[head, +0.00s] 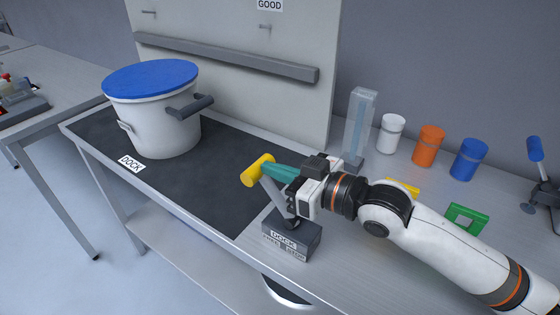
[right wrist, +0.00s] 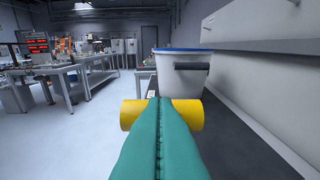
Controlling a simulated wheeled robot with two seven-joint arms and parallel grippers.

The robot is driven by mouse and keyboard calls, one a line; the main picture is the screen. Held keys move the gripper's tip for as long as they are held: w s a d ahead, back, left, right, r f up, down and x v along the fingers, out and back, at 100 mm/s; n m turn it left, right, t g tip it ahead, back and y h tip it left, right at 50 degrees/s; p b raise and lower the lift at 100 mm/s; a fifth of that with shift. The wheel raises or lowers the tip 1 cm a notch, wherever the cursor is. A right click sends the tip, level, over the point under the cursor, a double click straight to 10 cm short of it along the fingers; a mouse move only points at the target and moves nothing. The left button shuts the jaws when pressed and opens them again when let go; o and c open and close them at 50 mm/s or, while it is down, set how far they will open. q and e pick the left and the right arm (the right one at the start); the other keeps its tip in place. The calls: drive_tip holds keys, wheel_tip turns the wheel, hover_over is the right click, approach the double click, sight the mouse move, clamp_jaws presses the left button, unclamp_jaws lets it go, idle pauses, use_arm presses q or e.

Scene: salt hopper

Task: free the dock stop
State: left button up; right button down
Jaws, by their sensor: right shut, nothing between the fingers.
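The dock stop is a dark block (head: 308,236) with labels on its front, at the front edge of the bench. A grey lever (head: 271,192) rises from it, leaning left, with a yellow cross grip (head: 254,173) on top. My right gripper (head: 273,169) is shut and empty, its teal fingertips right at the yellow grip. In the right wrist view the shut fingertips (right wrist: 154,101) overlap the middle of the yellow grip (right wrist: 187,114); I cannot tell whether they touch. My left gripper is not in view.
A white hopper (head: 165,130) with a blue lid stands on the dark mat (head: 205,185) by the DOCK label. A clear column (head: 359,122), white, orange (head: 428,147) and blue (head: 467,160) jars and a green item (head: 467,216) stand behind or beside my right arm.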

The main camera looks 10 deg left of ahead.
drive_tip(key=shift+a+r, duration=0.1)
drive_tip(key=shift+r, duration=0.05)
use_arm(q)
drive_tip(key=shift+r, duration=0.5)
use_arm(e)
drive_tip(key=shift+f, duration=0.2)
drive_tip(key=shift+s+d, duration=0.15)
drive_tip(key=shift+d, duration=0.25)
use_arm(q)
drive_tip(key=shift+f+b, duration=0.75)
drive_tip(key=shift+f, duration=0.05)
use_arm(e)
drive_tip(key=v, duration=1.1)
drive_tip(key=shift+r, duration=0.3)
